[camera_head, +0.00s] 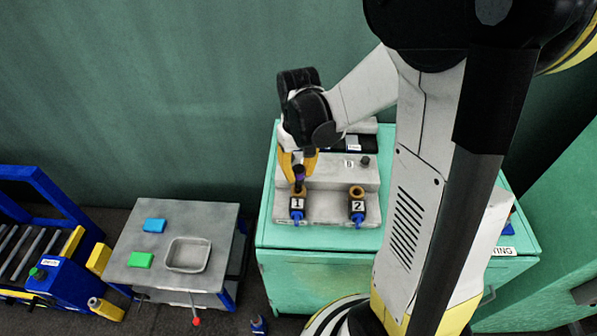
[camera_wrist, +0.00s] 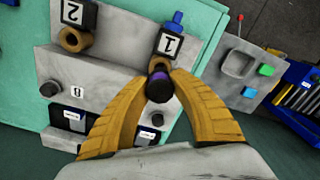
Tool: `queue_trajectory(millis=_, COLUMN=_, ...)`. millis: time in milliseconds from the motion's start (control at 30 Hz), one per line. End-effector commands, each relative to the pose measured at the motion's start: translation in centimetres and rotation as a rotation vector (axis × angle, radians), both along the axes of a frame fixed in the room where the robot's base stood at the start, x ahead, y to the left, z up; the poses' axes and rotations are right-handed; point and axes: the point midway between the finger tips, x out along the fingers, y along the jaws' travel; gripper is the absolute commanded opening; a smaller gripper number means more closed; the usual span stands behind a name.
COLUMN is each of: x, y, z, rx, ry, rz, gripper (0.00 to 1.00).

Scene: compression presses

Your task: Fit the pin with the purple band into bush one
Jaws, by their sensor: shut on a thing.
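My gripper (camera_head: 300,168) has yellow fingers closed around a dark pin with a purple band (camera_head: 299,173). The pin also shows end-on between the fingertips in the wrist view (camera_wrist: 159,88). The pin looks near upright, its lower end at the brown ring of bush one (camera_head: 298,189), above the label "1". In the wrist view, bush one (camera_wrist: 154,62) shows partly behind the pin. I cannot tell whether the pin's tip is inside the bush or just over it.
Bush two (camera_head: 357,191), labelled "2", stands empty-looking to the right on the same grey fixture (camera_head: 327,208). A dark knob (camera_head: 365,161) sits behind it. A grey table (camera_head: 205,215) at left holds a shallow tray (camera_head: 187,269), a blue block (camera_head: 154,225) and a green block (camera_head: 140,260).

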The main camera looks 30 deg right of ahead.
Motion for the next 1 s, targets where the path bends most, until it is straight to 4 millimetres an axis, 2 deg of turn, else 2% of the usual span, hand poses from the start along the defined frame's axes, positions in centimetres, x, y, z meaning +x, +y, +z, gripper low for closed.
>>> queue_trajectory(millis=400, x=0.0, y=0.0, z=-0.1, rx=0.0, ry=0.0, rz=0.0, gripper=0.0)
queue_trajectory(millis=1000, x=0.0, y=0.0, z=-1.6, rx=0.0, ry=0.0, rz=0.0, gripper=0.0)
